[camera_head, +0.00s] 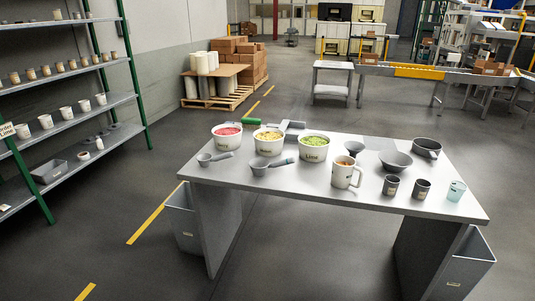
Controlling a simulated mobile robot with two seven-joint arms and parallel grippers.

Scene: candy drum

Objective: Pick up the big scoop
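Two grey scoops lie on the near left part of the grey table (318,192). One scoop (205,159) lies in front of the tub of red candy, its handle pointing right. The other scoop (260,169) lies in front of the tub of yellow candy, its handle also pointing right and looking darker. It looks slightly larger, but I cannot tell surely which is the big one. Neither of my grippers is in view, and nothing touches the scoops.
White tubs of red (227,142), yellow (268,147) and green candy (313,153) stand behind the scoops. A white mug (341,174), dark cups (390,187), a clear cup (456,191) and grey funnels (395,161) stand to the right. Shelves (75,119) are at left. Floor before the table is clear.

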